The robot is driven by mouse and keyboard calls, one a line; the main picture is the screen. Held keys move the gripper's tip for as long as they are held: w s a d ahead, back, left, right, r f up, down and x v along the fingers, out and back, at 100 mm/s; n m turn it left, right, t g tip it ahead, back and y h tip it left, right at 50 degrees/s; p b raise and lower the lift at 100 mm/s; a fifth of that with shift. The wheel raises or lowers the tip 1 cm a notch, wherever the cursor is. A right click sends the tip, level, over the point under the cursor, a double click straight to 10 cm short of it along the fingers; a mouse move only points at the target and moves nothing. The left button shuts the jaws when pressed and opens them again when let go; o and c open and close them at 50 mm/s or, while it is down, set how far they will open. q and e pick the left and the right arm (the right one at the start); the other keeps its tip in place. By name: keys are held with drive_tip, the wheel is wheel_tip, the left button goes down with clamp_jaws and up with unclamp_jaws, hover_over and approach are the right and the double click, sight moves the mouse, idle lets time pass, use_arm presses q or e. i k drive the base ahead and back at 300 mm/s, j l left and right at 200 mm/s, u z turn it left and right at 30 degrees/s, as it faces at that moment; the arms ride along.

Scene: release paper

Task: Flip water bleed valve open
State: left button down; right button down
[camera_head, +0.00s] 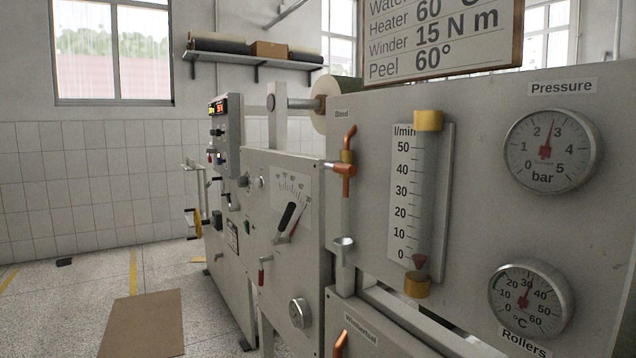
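The water bleed valve (345,167) is on the grey panel below a small label reading "Bleed" (341,114). It has a bent copper pipe (350,136) above, a brass-coloured body and an orange-red part that sticks out sideways to the left. A pale vertical strip or tube runs below it toward a small metal funnel (343,244). I cannot tell from this view whether the valve is open or shut. Neither of my grippers shows in the head view.
Right of the valve are a flow meter (424,190) with its float near 0, a pressure gauge (552,150) and a rollers temperature gauge (530,299). Left stands a machine cabinet with a black-handled lever (287,216). Floor at left is mostly clear, with a brown mat (142,323).

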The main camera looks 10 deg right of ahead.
sight(338, 166)
drive_tip(key=i+j, duration=0.15)
drive_tip(key=i, duration=0.35)
drive_tip(key=i+j, duration=0.2)
drive_tip(key=i, duration=0.3)
